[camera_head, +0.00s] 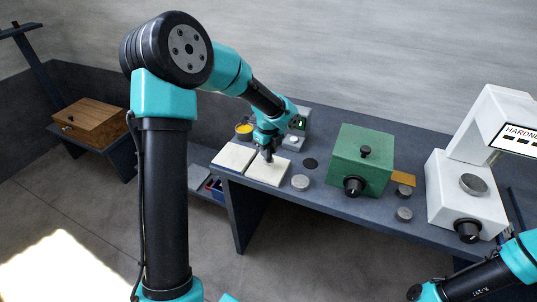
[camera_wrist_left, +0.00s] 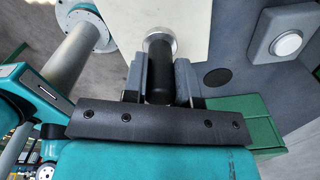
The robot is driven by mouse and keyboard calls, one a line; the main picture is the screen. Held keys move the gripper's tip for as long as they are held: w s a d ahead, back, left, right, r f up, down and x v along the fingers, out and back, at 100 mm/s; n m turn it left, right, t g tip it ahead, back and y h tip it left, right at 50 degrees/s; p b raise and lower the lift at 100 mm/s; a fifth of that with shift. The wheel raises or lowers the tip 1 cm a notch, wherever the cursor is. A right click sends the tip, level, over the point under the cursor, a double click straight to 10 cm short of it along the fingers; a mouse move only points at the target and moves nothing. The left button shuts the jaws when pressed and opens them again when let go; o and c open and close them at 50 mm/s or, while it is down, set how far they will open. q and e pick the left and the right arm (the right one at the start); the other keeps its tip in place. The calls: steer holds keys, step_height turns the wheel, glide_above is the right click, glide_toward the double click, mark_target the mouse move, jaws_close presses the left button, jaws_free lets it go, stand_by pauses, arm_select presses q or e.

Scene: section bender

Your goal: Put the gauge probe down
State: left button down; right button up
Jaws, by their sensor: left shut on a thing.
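The gauge probe (camera_wrist_left: 160,78) is a black cylinder with a silver round end. My left gripper (camera_wrist_left: 160,82) is shut on it, one grey finger on each side. In the left wrist view the silver end lies over a cream slab (camera_wrist_left: 190,30). In the head view my left gripper (camera_head: 268,153) is low over the right one of two cream slabs (camera_head: 264,174), with the probe mostly hidden by the fingers. I cannot tell whether the probe touches the slab. My right forearm shows at the bottom right, but its gripper is out of view.
Right of the slabs are a metal disc (camera_head: 300,182), a flat black disc (camera_head: 310,163) and a green box (camera_head: 350,143) with knobs. A white hardness tester (camera_head: 448,190) stands farther right. A yellow-topped cup (camera_head: 244,130) and a grey unit (camera_head: 293,141) stand behind.

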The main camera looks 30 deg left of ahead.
arm_select(q)
steer(key=shift+f, duration=1.05)
steer(key=shift+f, duration=0.15)
steer(key=c, duration=0.9)
jaws_free()
step_height(320, 180, up, 12)
steer(key=shift+r, duration=0.15)
